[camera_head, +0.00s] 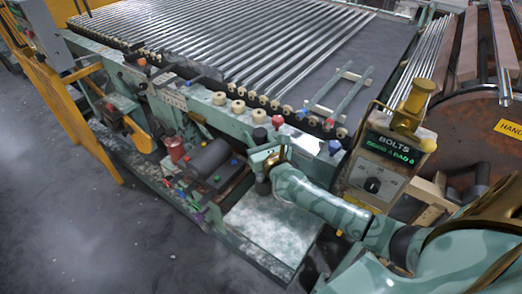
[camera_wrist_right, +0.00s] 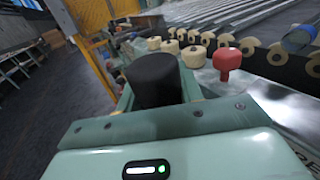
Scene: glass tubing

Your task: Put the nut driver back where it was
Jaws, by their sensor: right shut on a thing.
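My right gripper (camera_head: 265,160) is shut on a black-handled tool, which looks to be the nut driver. Its black handle (camera_head: 259,136) stands up above the jaws at the front edge of the green machine. In the right wrist view the nut driver (camera_wrist_right: 153,80) shows as a thick black cylinder, roughly upright, just beyond the gripper body. Its lower end is hidden there, and I cannot tell whether its tip touches anything. My left gripper is out of view.
A red-handled piece (camera_head: 277,122) stands close to the held tool; it also shows in the wrist view (camera_wrist_right: 227,60). A blue-topped piece (camera_head: 334,147) stands farther right. Cream rollers (camera_head: 237,106) line the machine's edge. A control box (camera_head: 385,165) stands right of my forearm.

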